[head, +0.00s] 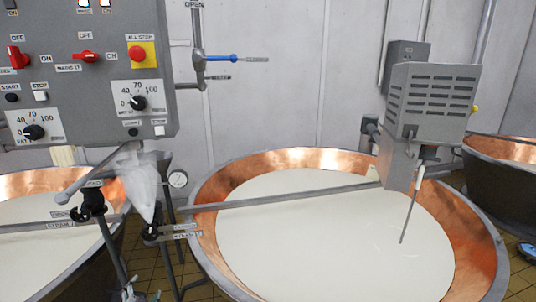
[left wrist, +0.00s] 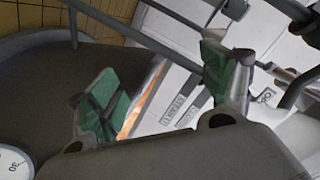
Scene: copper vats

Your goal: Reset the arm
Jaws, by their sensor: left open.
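My left gripper (left wrist: 160,85) shows in the left wrist view with its two green-padded fingers spread apart and nothing between them. The pads are tilted, one at left and one higher at right. Behind the fingers are a dark rounded surface, white label plates with lettering and grey pipes. In the head view I cannot clearly pick the gripper out from the cluttered pipework at lower left. My right gripper is in neither view.
A copper vat (head: 205,215) of white liquid (head: 320,235) fills the centre, with a bar across it. A grey control panel (head: 85,110) hangs at upper left. A vented grey motor box (head: 435,95) overhangs the vat.

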